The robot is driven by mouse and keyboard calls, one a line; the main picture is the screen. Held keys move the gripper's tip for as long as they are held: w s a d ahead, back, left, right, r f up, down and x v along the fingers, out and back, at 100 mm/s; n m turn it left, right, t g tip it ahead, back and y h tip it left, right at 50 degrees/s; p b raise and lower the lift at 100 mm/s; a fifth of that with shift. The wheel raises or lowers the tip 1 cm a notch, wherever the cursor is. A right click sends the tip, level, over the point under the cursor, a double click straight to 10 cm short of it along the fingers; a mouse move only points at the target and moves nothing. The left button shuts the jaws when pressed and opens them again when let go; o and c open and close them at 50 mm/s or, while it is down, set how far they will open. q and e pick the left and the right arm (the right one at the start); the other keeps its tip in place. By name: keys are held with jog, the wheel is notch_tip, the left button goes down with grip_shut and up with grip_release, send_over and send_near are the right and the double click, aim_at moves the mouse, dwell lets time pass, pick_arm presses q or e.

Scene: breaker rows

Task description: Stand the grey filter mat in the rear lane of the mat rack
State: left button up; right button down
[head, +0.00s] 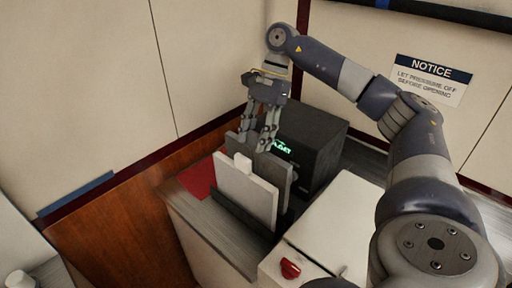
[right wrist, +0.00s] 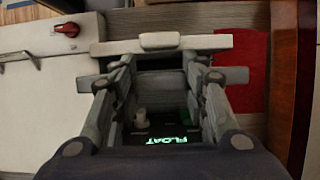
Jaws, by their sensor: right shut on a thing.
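The grey filter mat (head: 285,186) stands upright behind a pale mat, which hides much of it; it also shows in the right wrist view (right wrist: 232,75). My right gripper (head: 256,148) points down at the grey mat's upper edge and is shut on it; its fingers also show in the right wrist view (right wrist: 158,66). The dark mat rack (head: 240,222) is low on the counter, with the pale mat upright in its nearer part. The grey mat's lower edge is hidden, so I cannot tell whether it rests in the rear lane. My left gripper is not in view.
The pale mat (head: 246,194) has a white tab on top. A black box (head: 313,145) with green lettering stands close behind the rack. A white case (head: 335,222) with a red knob (head: 290,268) is at right. A red sheet (head: 198,178) lies at left.

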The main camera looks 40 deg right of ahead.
aim_at(256, 167)
notch_tip(256, 167, down, 4)
jog(key=shift+p, duration=0.45)
jog(key=shift+f, duration=0.25)
jog(key=c, duration=0.9)
grip_release()
jog(key=shift+c, duration=0.2)
